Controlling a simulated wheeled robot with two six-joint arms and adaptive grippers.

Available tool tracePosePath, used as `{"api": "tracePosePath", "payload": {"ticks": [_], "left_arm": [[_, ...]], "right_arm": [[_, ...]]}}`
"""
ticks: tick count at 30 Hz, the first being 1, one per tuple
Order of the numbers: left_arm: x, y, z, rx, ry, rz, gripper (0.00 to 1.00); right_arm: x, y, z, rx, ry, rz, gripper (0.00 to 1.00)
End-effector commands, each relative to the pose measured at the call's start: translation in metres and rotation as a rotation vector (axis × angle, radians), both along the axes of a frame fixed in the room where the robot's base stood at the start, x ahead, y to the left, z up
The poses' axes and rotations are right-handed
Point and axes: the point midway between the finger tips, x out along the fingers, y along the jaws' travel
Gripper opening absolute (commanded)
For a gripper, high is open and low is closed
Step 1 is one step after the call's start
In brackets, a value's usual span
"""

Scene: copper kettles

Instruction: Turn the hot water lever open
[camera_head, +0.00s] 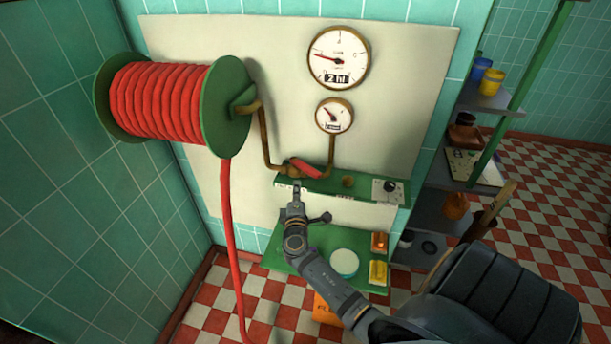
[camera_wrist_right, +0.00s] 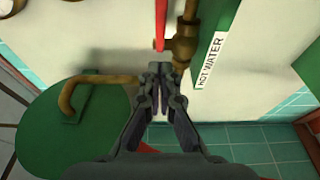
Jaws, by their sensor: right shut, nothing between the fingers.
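The red lever (camera_head: 305,168) sits on the brass pipe valve at the left end of the green wall panel (camera_head: 355,191). It also shows in the right wrist view (camera_wrist_right: 160,22), at the top beside the brass fitting (camera_wrist_right: 186,42). A white label (camera_wrist_right: 209,60) reading "HOT WATER" is on the green panel there. My right gripper (camera_head: 297,186) is just below the valve in the head view. In the right wrist view its fingers (camera_wrist_right: 160,72) are shut and empty, close to the lever's end. Whether they touch it is unclear. My left gripper is not in view.
A green reel (camera_head: 226,105) with red hose (camera_head: 155,103) hangs on the left, its hose running down to the floor. Two gauges (camera_head: 338,57) (camera_head: 334,116) sit above the valve. A lower green shelf (camera_head: 300,258) holds several items. Shelving stands at right.

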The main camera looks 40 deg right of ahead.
Motion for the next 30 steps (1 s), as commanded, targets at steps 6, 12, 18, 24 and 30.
{"api": "tracePosePath", "payload": {"ticks": [6, 12, 18, 24, 30], "left_arm": [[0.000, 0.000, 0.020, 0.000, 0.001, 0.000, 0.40], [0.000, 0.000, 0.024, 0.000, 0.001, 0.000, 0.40], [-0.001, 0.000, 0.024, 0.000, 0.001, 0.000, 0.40], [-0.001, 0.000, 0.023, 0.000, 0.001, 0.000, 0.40], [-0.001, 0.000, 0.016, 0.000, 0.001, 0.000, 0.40]], "right_arm": [[0.013, -0.033, 0.004, -0.002, 0.002, -0.001, 0.00], [0.015, -0.047, 0.000, 0.002, 0.001, 0.000, 0.00], [0.015, -0.048, -0.001, 0.002, 0.001, 0.000, 0.00], [0.014, -0.048, -0.001, 0.001, 0.000, 0.004, 0.00], [0.013, -0.053, -0.003, 0.000, 0.001, 0.049, 0.00]]}}
